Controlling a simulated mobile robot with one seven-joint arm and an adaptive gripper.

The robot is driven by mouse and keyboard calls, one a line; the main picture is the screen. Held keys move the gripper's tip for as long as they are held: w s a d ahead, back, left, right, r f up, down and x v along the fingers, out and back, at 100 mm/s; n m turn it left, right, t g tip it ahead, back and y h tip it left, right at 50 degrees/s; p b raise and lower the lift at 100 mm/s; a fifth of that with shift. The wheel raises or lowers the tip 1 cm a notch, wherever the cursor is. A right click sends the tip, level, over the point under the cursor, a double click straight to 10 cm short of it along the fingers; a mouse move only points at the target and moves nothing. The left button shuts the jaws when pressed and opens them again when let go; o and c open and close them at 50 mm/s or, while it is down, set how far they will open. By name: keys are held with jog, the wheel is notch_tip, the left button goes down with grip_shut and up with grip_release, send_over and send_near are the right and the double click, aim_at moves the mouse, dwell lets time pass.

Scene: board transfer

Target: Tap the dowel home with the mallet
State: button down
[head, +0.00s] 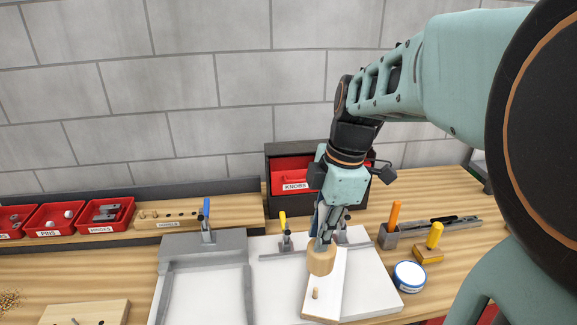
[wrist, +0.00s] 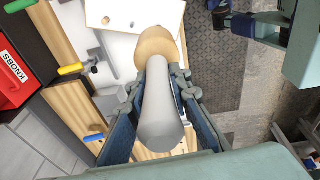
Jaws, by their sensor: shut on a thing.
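My gripper (head: 324,238) is shut on the mallet. The mallet's round wooden head (head: 321,261) hangs below the fingers, over the white board (head: 326,280). In the wrist view its grey handle (wrist: 163,115) lies between the two fingers, with the wooden head (wrist: 156,45) beyond them. The dowel (head: 316,293) is a short light wooden peg standing up from the board's near part. The mallet head is behind and just right of it, apart from it in the picture. The gap between the mallet head and the board is hard to tell.
The board lies on a white worktop with toggle clamps (head: 286,242) behind it. To the right are a blue-rimmed round tin (head: 409,276), a yellow-handled block (head: 431,250) and a grey holder with an orange handle (head: 395,214). A red KNOBS drawer (head: 293,173) stands behind.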

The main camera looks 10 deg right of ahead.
aim_at(316, 256)
jog(key=shift+s+a, duration=0.2)
jog(key=shift+s, duration=0.2)
jog(key=shift+w+f+b, duration=0.15)
jog(key=shift+f+b, duration=1.05)
jog(key=shift+f, duration=0.2)
jog(key=shift+w+f+b, duration=0.1)
jog(key=shift+f+b, duration=1.1)
jog(key=shift+f, duration=0.15)
jog(key=shift+f+b, duration=1.5)
jog(key=shift+f, duration=0.05)
jog(key=shift+r+p, duration=0.8)
jog(key=shift+r, duration=0.3)
